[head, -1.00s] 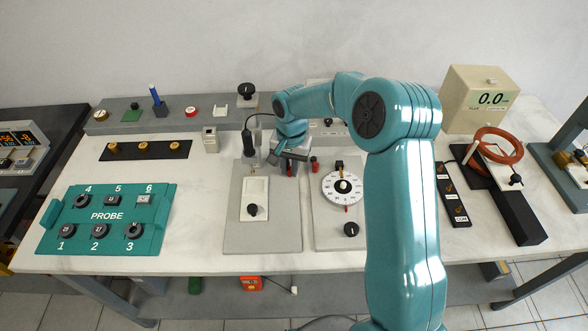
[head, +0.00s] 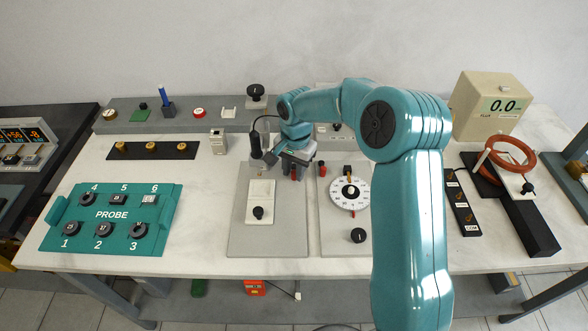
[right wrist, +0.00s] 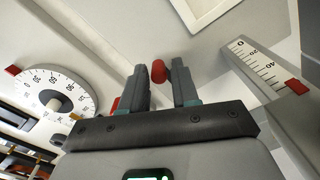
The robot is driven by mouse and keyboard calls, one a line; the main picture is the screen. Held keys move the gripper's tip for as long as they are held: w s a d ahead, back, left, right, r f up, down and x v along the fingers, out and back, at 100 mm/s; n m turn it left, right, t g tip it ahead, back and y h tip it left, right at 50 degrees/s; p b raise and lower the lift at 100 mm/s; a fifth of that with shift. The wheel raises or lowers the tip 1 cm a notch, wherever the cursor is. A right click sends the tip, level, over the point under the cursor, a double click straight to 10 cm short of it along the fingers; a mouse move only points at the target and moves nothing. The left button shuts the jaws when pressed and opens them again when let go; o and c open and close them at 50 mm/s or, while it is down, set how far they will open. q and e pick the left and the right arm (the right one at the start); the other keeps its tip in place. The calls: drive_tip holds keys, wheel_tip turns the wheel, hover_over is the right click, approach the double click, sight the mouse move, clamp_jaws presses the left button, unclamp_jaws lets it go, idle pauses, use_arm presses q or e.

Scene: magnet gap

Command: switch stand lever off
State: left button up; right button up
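A small red knob (right wrist: 158,71), which looks like the stand lever's tip, shows between the fingertips of my right gripper (right wrist: 161,80) in the right wrist view. The two fingers are apart, with a visible gap on the knob's right side; contact on its left side is unclear. In the head view my right gripper (head: 294,172) is low over the back right of a grey stand plate (head: 268,240), with red showing at its fingertips. The lever's shaft is largely hidden, so its position cannot be read. My left gripper is out of view.
A white dial (head: 349,192) is on the neighbouring plate, with a red post (head: 322,169) behind it. A black probe (head: 256,147) stands close left of the gripper. A scale strip (right wrist: 258,67) is right of the fingers.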

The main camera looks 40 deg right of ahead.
drive_tip(key=shift+o, duration=0.5)
drive_tip(key=shift+f, duration=0.1)
wheel_tip(320, 180, up, 16)
drive_tip(key=p, duration=0.1)
drive_tip(key=shift+s+r, duration=0.2)
drive_tip(key=shift+s, duration=0.1)
drive_tip(key=shift+d, duration=0.1)
